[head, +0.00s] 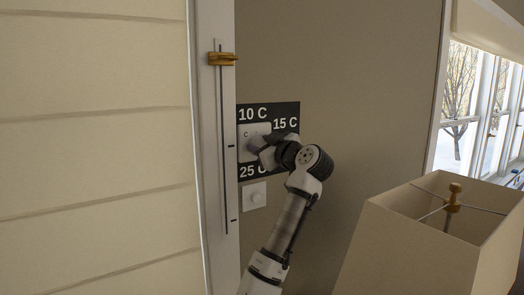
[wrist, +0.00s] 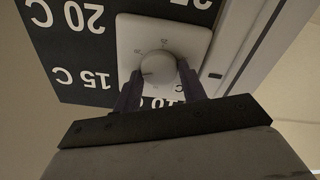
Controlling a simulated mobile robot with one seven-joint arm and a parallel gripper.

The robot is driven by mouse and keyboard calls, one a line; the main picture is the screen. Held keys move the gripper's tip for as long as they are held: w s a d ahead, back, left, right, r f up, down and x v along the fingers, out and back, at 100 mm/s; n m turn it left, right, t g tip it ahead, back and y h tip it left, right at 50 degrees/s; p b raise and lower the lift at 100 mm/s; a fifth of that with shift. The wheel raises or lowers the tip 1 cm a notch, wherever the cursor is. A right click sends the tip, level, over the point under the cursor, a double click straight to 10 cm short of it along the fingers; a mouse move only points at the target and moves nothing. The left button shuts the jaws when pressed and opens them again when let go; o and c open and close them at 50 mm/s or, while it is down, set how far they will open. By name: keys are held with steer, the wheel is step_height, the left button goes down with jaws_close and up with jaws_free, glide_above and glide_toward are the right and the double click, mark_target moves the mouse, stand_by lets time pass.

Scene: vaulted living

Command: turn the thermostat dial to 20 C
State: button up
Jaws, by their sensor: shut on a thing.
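The thermostat dial (wrist: 158,67) is a round pale knob on a white square plate (wrist: 190,37), mounted on a dark panel (head: 291,110) on the wall. In the head view the panel shows 10 C, 15 C and 25 C, and my gripper and arm cover the part between 15 C and 25 C. In the wrist view the labels 20 C (wrist: 69,16), 15 C (wrist: 83,79) and 10 C appear upside down. My gripper (wrist: 158,75) is shut on the dial, one finger on each side. I cannot tell where the dial points.
A small white plate with a knob (head: 257,196) is below the panel. To its left, a brass slider (head: 222,59) sits on a vertical track on white trim. A beige lampshade (head: 425,240) stands at the lower right, near the windows. The wall right of the panel is clear.

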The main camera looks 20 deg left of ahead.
steer(key=m, duration=0.4)
steer(key=shift+b, duration=0.3)
steer(key=m, duration=0.6)
steer(key=shift+w+d+p, duration=0.1)
steer(key=shift+p, duration=0.25)
steer(key=o, duration=0.9)
steer(key=shift+o, duration=0.2)
steer(key=shift+s+d+f+b, duration=0.1)
steer(key=shift+s+d+b, duration=0.15)
steer(key=shift+d+b, duration=0.15)
steer(key=b+v, duration=0.4)
steer(key=v, duration=0.9)
